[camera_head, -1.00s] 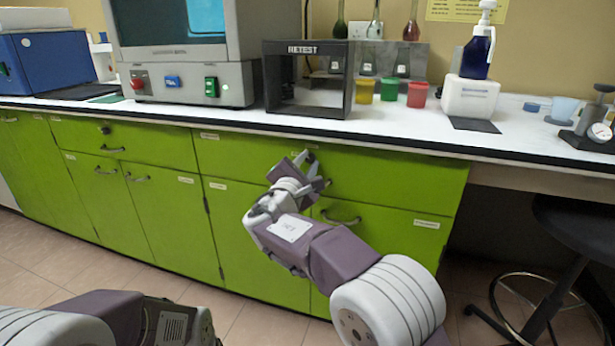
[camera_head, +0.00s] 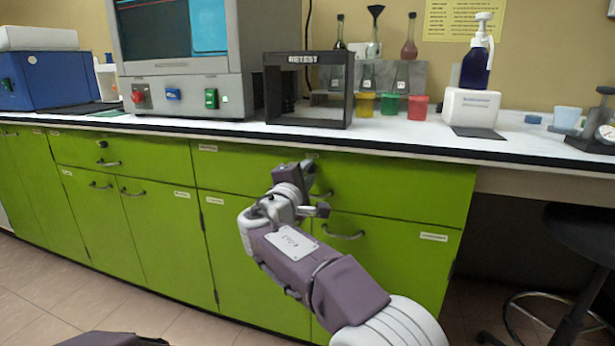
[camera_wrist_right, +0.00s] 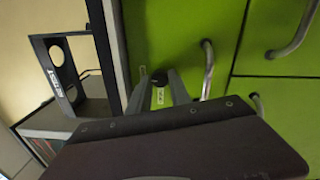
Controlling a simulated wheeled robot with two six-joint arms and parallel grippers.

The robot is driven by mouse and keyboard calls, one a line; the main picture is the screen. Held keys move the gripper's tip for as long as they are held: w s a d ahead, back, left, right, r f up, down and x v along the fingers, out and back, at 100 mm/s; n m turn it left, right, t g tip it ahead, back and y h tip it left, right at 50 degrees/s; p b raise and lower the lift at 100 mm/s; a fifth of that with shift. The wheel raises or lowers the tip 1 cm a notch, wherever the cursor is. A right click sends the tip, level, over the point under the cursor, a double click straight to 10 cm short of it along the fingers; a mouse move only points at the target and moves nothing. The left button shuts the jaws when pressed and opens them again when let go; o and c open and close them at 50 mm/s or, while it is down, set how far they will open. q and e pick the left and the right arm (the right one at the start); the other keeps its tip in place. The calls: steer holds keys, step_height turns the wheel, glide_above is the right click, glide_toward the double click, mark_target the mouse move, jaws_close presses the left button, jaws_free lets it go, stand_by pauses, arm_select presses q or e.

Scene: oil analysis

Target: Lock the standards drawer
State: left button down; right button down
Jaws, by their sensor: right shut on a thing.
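The wide green drawer (camera_head: 400,185) under the right part of the bench is the one at my right gripper. Its front looks flush with the cabinet. My right gripper (camera_head: 308,168) is at its upper edge and hides the lock there in the head view. In the right wrist view, a small black knob-like lock piece (camera_wrist_right: 160,77) sits between the fingertips of my right gripper (camera_wrist_right: 158,88), which is shut on it. The drawer's metal handle (camera_wrist_right: 208,68) is just beside the fingers, apart from them. My left gripper is out of view.
Another green drawer (camera_head: 150,150) at left has its own dark lock (camera_head: 103,144). A cupboard handle (camera_head: 343,235) lies below my right wrist. The bench above holds a black frame (camera_head: 349,95) and coloured cups (camera_head: 389,104). A stool (camera_head: 580,230) stands at right.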

stand_by(0.4)
steer(key=c, duration=1.2)
jaws_free()
steer(key=p+v, duration=0.2)
steer(key=v, duration=0.7)
steer(key=shift+f, duration=0.15)
